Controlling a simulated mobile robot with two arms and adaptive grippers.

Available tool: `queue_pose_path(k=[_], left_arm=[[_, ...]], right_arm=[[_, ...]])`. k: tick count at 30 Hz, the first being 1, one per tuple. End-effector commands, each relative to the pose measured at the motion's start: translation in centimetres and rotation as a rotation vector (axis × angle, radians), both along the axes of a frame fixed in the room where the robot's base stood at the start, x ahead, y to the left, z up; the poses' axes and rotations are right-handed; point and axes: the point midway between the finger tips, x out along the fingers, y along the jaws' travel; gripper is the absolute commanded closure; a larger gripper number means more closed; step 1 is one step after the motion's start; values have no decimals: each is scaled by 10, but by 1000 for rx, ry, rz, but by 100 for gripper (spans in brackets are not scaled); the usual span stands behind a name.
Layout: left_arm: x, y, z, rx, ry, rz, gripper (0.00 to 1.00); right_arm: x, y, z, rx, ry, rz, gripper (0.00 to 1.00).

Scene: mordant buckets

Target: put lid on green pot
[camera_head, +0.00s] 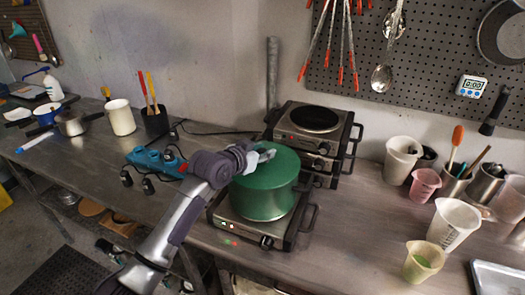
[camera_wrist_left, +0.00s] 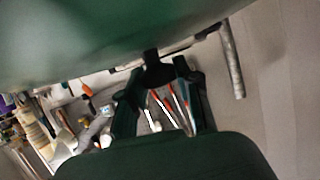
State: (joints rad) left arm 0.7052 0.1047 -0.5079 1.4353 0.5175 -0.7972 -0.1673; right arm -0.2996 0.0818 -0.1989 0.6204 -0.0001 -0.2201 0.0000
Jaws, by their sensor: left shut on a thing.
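The green pot (camera_head: 265,202) stands upright on the front hot plate (camera_head: 240,232). A green lid (camera_head: 286,162) covers the pot's top in the head view; I cannot make out a gap between lid and rim. My left gripper (camera_head: 266,155) is over the lid's middle and is shut on its knob. In the left wrist view, the lid's green surface (camera_wrist_left: 90,45) fills the top, and the dark knob (camera_wrist_left: 158,73) sits between the fingers of the left gripper (camera_wrist_left: 160,82). My right gripper is not in view.
A second hot plate (camera_head: 318,120) stands right behind the pot. Blue gear (camera_head: 152,160) lies on the bench to the left. White beakers (camera_head: 453,224), a pink cup (camera_head: 424,185) and a cup with green liquid (camera_head: 423,262) stand to the right. The bench between is clear.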

Motion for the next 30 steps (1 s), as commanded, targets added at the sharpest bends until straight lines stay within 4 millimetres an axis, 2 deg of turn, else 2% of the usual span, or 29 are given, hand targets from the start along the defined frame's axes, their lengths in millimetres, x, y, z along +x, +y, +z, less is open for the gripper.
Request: queue_pose_path(k=[1, 2, 6, 7, 16, 20, 30], left_arm=[[0, 0, 1, -1, -2, 0, 100], [0, 0, 1, -1, -2, 0, 64], [0, 0, 1, -1, -2, 0, 41], [0, 0, 1, -1, -2, 0, 38], [-1, 1, -1, 1, 2, 0, 38], [-8, 6, 3, 1, 1, 1, 38], [-61, 43, 28, 1, -2, 1, 38]], right_arm=[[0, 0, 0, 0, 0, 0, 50], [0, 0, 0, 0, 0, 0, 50], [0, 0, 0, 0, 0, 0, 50], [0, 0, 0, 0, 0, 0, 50], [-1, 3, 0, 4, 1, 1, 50], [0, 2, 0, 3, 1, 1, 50], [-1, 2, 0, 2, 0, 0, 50]])
